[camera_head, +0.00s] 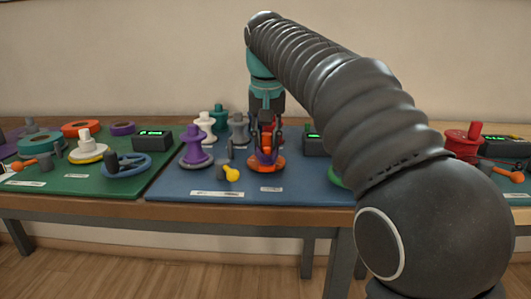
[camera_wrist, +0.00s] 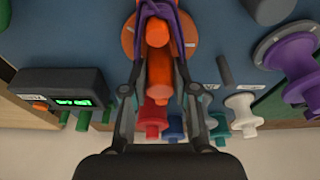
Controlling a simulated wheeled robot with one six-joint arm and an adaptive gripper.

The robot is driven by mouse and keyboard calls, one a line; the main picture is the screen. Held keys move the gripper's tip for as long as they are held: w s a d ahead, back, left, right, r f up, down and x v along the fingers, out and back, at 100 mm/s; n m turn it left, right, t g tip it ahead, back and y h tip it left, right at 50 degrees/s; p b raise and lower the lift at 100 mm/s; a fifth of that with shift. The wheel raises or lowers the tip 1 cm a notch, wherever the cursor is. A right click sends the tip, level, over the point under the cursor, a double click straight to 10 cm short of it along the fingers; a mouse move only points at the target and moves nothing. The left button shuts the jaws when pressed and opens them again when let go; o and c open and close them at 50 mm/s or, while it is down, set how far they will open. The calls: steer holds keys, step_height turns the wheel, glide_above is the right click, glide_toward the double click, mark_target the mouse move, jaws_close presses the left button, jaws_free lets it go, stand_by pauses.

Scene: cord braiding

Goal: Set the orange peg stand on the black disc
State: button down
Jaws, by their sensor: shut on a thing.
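The orange peg stand (camera_head: 279,164) is on the blue mat in the head view, with a round base and a purple cord (camera_head: 266,157) draped around it. It also shows in the wrist view (camera_wrist: 159,75) as an orange post between the fingers, with the purple cord looped near the top of the picture. My gripper (camera_head: 266,138) points down over the stand and is shut on it. It also shows in the wrist view (camera_wrist: 159,88). I cannot make out the black disc; the stand, cord and gripper cover the spot below. I cannot tell whether the base touches the mat.
A purple spool (camera_head: 195,150), a white spool (camera_head: 206,124) and a yellow-ended piece (camera_head: 232,174) stand left of my gripper. A black box with a green display (camera_head: 316,145) is close on the right. The blue mat's front left (camera_head: 175,182) is clear.

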steer(key=shift+w+p+v, duration=0.2)
steer(key=shift+p+v, duration=0.6)
steer(key=shift+p, duration=0.1)
steer(key=shift+w+p+v, duration=0.2)
steer(key=shift+p+v, duration=0.65)
steer(key=shift+p, duration=0.1)
steer(key=shift+w+p+v, duration=0.2)
steer(key=shift+p+v, duration=0.6)
steer(key=shift+p, duration=0.1)
steer(key=shift+w+v, duration=0.25)
steer(key=shift+v, duration=0.85)
